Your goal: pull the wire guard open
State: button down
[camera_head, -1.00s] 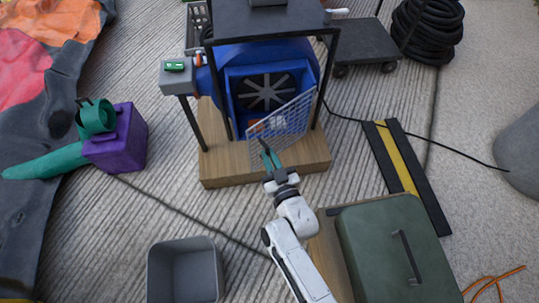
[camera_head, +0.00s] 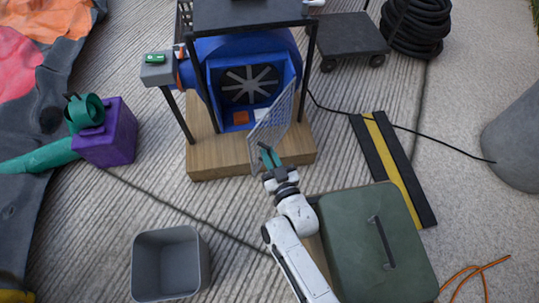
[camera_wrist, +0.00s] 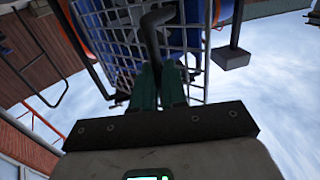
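The wire guard (camera_head: 270,122) is a pale grid standing out at an angle from the square mouth of the blue blower (camera_head: 247,50). The fan (camera_head: 248,84) behind it is largely uncovered. My gripper (camera_head: 269,157) is at the guard's near side. In the wrist view, its green fingers (camera_wrist: 159,86) are close together on the guard's dark bent handle (camera_wrist: 153,38), with the grid (camera_wrist: 120,35) just behind. The exact finger contact is partly hidden by the fingers.
An orange block (camera_head: 240,117) lies in the blower's mouth. The blower stands on a wooden base (camera_head: 215,159). A green case (camera_head: 370,250) is close right of my arm; a grey bin (camera_head: 170,265) is to the left. A black-yellow cable ramp (camera_head: 392,165) lies right.

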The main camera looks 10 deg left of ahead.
aim_at(265, 131)
jog(key=c, duration=1.2)
grip_release()
jog(key=shift+w+d+r, duration=0.35)
jog(key=shift+w+d, duration=0.2)
jog(key=shift+o, duration=0.2)
jog(key=shift+s+a+f, duration=0.15)
jog(key=shift+s+a, duration=0.05)
jog(key=shift+a, duration=0.05)
jog(key=shift+r+p, duration=0.45)
jog(key=shift+r, duration=0.05)
notch_tip(265, 131, up, 3)
jog(key=shift+w+f+p, duration=0.1)
jog(key=shift+p, duration=0.9)
jog(key=s+d+r+p, duration=0.3)
jog(key=s+r+p, duration=0.4)
jog(key=s, duration=0.6)
notch_tip(265, 131, up, 2)
jog(key=shift+s+d+r+p, duration=0.1)
jog(key=shift+s+d+p, duration=0.2)
jog(key=shift+s+d, duration=0.1)
